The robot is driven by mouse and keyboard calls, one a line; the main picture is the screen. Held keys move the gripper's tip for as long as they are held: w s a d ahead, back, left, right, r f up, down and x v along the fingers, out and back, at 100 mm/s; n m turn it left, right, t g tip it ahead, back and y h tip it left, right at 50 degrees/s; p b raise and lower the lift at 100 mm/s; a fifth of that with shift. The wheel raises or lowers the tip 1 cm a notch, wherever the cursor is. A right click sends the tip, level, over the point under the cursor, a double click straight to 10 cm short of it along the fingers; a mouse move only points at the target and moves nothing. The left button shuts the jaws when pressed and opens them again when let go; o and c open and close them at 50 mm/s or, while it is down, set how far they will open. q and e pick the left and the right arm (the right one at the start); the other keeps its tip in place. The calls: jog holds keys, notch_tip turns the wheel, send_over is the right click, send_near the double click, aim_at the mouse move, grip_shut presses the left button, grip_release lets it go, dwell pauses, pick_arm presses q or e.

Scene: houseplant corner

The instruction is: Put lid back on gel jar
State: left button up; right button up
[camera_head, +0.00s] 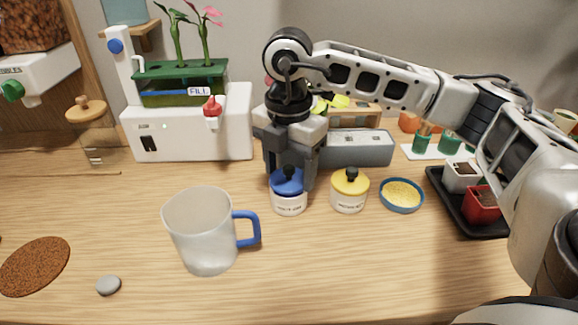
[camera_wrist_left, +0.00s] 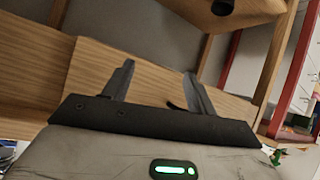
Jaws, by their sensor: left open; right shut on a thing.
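A small white jar (camera_head: 289,207) with a printed label stands on the table. Its blue lid (camera_head: 287,183) is at the mouth of the jar, and I see no clear gap between them. My right gripper (camera_head: 290,170) points straight down and is shut on the blue lid, hiding its knob. A second white jar (camera_head: 348,203) with a yellow lid (camera_head: 350,181) stands just to the right. The labels are too small to read surely. My left gripper (camera_wrist_left: 156,82) is open and empty in the left wrist view, away from the jars.
A frosted mug (camera_head: 202,235) with a blue handle stands front left of the jars. A blue-rimmed dish (camera_head: 401,207) of yellow grains and a black tray (camera_head: 455,222) with pots lie to the right. A white dispenser (camera_head: 185,140) stands behind. The front table is mostly clear.

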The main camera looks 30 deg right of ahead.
dwell(0.3)
jog(key=o, duration=1.3)
jog(key=shift+r+p, duration=2.6)
jog(key=shift+r, duration=0.9)
grip_shut()
